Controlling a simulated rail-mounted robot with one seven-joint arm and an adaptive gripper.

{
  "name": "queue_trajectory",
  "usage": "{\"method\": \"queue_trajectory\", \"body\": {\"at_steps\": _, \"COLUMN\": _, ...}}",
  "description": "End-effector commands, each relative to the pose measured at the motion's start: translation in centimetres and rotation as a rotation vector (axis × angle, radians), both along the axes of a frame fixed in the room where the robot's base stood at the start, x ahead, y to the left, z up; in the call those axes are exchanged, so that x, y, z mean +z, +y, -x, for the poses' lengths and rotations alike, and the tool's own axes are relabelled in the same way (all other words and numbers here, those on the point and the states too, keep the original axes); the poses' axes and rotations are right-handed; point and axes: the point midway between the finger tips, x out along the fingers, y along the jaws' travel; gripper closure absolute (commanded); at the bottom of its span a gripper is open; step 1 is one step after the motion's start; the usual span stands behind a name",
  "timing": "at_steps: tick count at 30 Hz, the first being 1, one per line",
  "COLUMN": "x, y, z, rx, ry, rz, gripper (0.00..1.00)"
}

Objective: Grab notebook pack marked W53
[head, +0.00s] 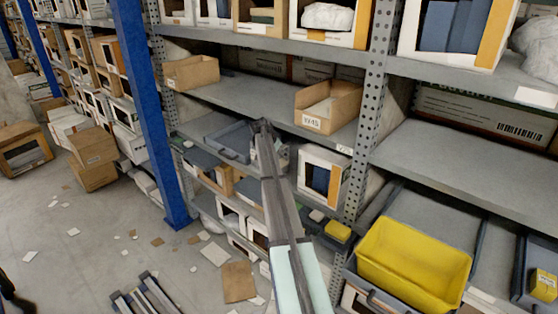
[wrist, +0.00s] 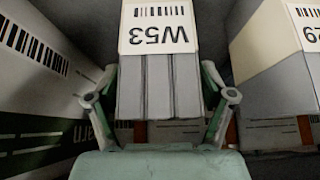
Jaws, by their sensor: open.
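The notebook pack marked W53 (wrist: 159,88) is a grey block with lengthwise seams and a white label bearing a barcode, at the centre of the wrist view. My gripper (wrist: 160,76) is open, with one finger on each side of the pack. Its palm is at the bottom of the view, near the pack's close end. I cannot tell whether the fingers touch the pack. In the head view my arm reaches into the middle rack bay, and its far end is by a grey tray (head: 228,143). I cannot make out the pack there.
In the wrist view, a labelled pale box (wrist: 280,65) stands close on the right and a white barcoded box (wrist: 40,60) on the left. In the head view, a cardboard bin (head: 330,106) sits on the shelf above, and a yellow tub (head: 412,262) stands at lower right.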

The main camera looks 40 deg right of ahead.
Motion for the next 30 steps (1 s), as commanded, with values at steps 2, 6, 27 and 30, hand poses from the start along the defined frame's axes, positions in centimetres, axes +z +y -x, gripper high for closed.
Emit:
{"method": "queue_trajectory", "body": {"at_steps": 2, "x": 0.0, "y": 0.0, "z": 0.0, "rx": 0.0, "ry": 0.0, "rz": 0.0, "gripper": 0.19}}
{"method": "queue_trajectory", "body": {"at_steps": 6, "x": 0.0, "y": 0.0, "z": 0.0, "rx": 0.0, "ry": 0.0, "rz": 0.0, "gripper": 0.33}}
{"method": "queue_trajectory", "body": {"at_steps": 27, "x": 0.6, "y": 0.7, "z": 0.1, "rx": 0.001, "ry": -0.001, "rz": 0.002, "gripper": 1.0}}
{"method": "queue_trajectory", "body": {"at_steps": 30, "x": 1.2, "y": 1.5, "z": 0.3, "rx": 0.001, "ry": -0.001, "rz": 0.002, "gripper": 1.0}}
